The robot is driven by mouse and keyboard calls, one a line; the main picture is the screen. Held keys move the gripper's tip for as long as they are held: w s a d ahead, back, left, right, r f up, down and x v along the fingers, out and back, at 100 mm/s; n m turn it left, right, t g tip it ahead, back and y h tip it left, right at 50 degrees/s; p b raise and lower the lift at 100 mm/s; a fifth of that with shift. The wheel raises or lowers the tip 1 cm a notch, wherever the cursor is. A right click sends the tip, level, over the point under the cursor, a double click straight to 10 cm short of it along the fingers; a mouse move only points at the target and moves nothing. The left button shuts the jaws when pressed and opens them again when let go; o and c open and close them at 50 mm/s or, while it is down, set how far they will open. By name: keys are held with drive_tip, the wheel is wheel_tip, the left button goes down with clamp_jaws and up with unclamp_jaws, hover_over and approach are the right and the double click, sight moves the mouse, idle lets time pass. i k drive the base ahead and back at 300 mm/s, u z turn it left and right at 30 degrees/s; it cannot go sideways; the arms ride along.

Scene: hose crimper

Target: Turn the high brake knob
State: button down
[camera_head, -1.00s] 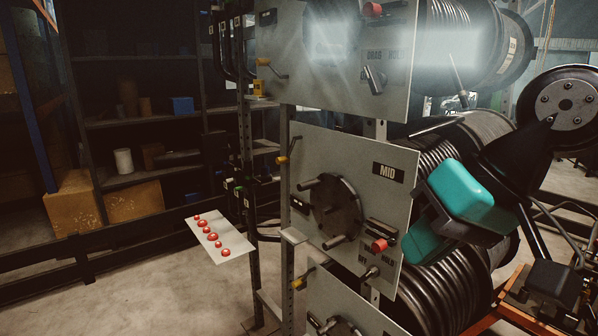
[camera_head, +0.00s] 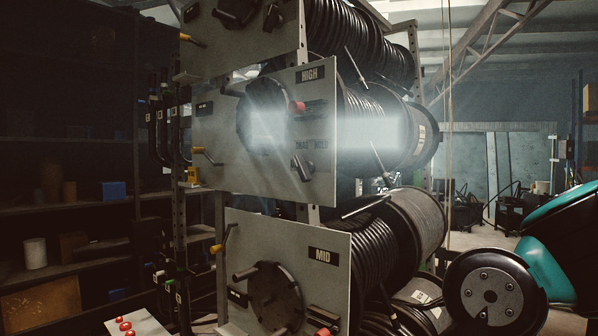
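The HIGH panel (camera_head: 235,140) is a grey plate in the middle of the head view. The high brake knob (camera_head: 302,168) is a small dark knob with a pale tip. It sits low on the panel's right side, beside the faint DRAG and HOLD lettering, and appears tilted. A red-ended handle (camera_head: 297,106) and a large dark round hub (camera_head: 262,115) are above it. A bright glare blurs part of the panel and lettering. My gripper's fingers are not in view. Teal and black parts of my arm show at the right edge, well apart from the knob.
The MID panel (camera_head: 240,245) is below, with its own hub (camera_head: 275,298). Black hose reels (camera_head: 400,235) stand behind the panels. Yellow-ended levers (camera_head: 196,150) stick out at the left. A plate with red buttons (camera_head: 125,325) is at bottom left. Dark shelves (camera_head: 65,204) stand behind.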

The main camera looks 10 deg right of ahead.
sight(305, 169)
drive_tip(key=u, duration=1.8)
drive_tip(key=i, duration=3.25)
drive_tip(key=z, duration=3.65)
